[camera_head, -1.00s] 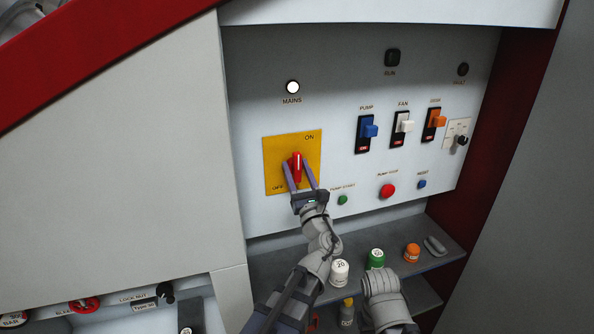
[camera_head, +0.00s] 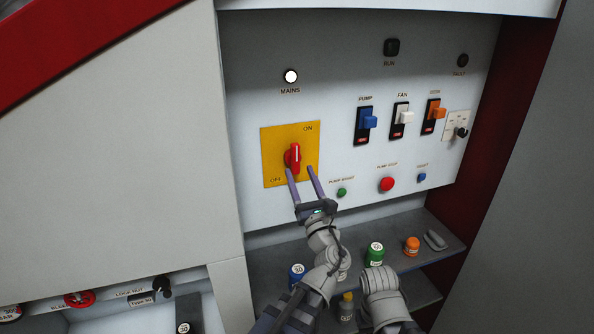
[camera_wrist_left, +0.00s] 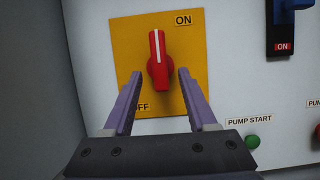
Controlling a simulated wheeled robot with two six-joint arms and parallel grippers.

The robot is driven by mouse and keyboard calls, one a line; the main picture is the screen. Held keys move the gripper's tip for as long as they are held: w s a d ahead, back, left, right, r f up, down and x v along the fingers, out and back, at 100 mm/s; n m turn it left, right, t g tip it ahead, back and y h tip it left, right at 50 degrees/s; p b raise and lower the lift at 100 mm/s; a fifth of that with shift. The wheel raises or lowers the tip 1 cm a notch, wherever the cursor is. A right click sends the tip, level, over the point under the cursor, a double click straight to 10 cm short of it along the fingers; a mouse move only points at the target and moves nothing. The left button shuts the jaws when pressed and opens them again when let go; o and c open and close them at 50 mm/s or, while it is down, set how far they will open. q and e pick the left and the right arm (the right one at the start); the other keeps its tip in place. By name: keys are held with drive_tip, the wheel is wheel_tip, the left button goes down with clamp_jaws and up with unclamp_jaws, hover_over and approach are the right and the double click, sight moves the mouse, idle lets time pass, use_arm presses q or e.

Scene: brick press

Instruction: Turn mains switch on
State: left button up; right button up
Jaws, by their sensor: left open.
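The mains switch is a red rotary handle (camera_head: 292,158) on a yellow plate (camera_head: 271,136) marked ON at the upper right and OFF at the lower left. Its white line points nearly straight up, and the MAINS lamp (camera_head: 291,76) above it is white. In the left wrist view the red handle (camera_wrist_left: 158,62) stands upright on the yellow plate (camera_wrist_left: 128,40). My left gripper (camera_head: 300,170) is open and empty, its two purple fingers just below the handle and apart from it. My right arm shows at the lower right of the head view; its fingers are not visible.
Blue, white and orange rocker switches (camera_head: 367,122) sit to the right on the panel. The green PUMP START button (camera_head: 341,193) and red PUMP STOP button (camera_head: 387,184) are close to the right of my left gripper. Below, a grey shelf (camera_head: 450,256) holds several small coloured bottles.

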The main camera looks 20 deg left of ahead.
use_arm(q)
drive_tip(key=v, duration=0.2)
drive_tip(key=shift+s+d+f, duration=0.1)
drive_tip(key=shift+s+d, duration=0.05)
drive_tip(key=shift+s, duration=0.1)
drive_tip(key=s+a+f+n+g+h, duration=0.1)
drive_tip(key=s+a+f+n+g, duration=0.15)
drive_tip(key=f+n+g, duration=0.5)
drive_tip(key=s+a+f+n+g+h, duration=0.15)
drive_tip(key=s+f+n+g, duration=0.25)
drive_tip(key=f+n, duration=0.65)
drive_tip(key=s+d+f+n+g+h, duration=0.7)
drive_tip(key=s+d+f+h, duration=0.2)
drive_tip(key=s+d+f, duration=0.3)
drive_tip(key=shift+d+f+n, duration=0.15)
drive_tip(key=shift+d+n, duration=0.15)
drive_tip(key=shift+d, duration=0.7)
drive_tip(key=shift+s+g, duration=0.1)
drive_tip(key=shift+g, duration=0.15)
